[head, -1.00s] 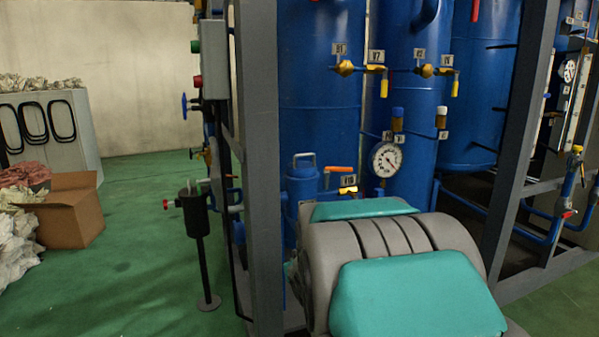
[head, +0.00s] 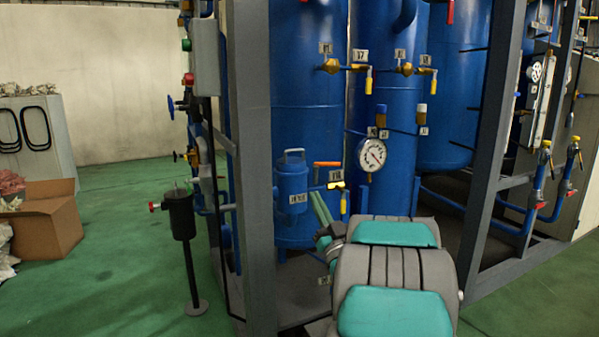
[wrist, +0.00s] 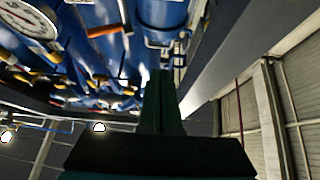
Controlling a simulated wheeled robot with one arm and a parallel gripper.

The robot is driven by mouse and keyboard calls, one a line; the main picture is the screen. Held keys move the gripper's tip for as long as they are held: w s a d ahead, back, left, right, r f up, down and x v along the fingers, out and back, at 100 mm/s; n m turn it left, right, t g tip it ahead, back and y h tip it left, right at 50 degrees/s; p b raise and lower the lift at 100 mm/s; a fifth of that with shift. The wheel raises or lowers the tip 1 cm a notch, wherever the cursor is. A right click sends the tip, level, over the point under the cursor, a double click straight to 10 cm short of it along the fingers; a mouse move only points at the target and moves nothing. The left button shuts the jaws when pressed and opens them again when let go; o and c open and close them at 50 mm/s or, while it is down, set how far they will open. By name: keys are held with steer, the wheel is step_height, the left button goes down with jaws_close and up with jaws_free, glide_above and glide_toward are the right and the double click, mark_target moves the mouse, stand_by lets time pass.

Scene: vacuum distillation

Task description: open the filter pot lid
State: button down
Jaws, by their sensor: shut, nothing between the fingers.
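The filter pot appears to be the small blue cylinder (head: 292,195) with a pale label in the head view. It stands behind the grey frame post. Its lid (head: 292,167) is on top, with a grey loop handle (head: 294,152), and looks closed. My gripper (head: 316,196) is shut and empty, just right of the pot and below the lid, its fingers pointing up. I cannot tell whether it touches the pot. In the wrist view my gripper (wrist: 164,75) is shut, with blue vessels beyond it; which one is the pot is unclear.
An orange-handled valve (head: 327,164) and a pressure gauge (head: 372,154) are right of the pot. The grey post (head: 257,170) stands close on the left. A black pot on a stand (head: 181,215) is farther left.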

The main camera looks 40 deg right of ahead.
mark_target(294, 151)
steer(key=p+x, duration=0.1)
steer(key=x, duration=1.3)
steer(key=shift+r, duration=0.1)
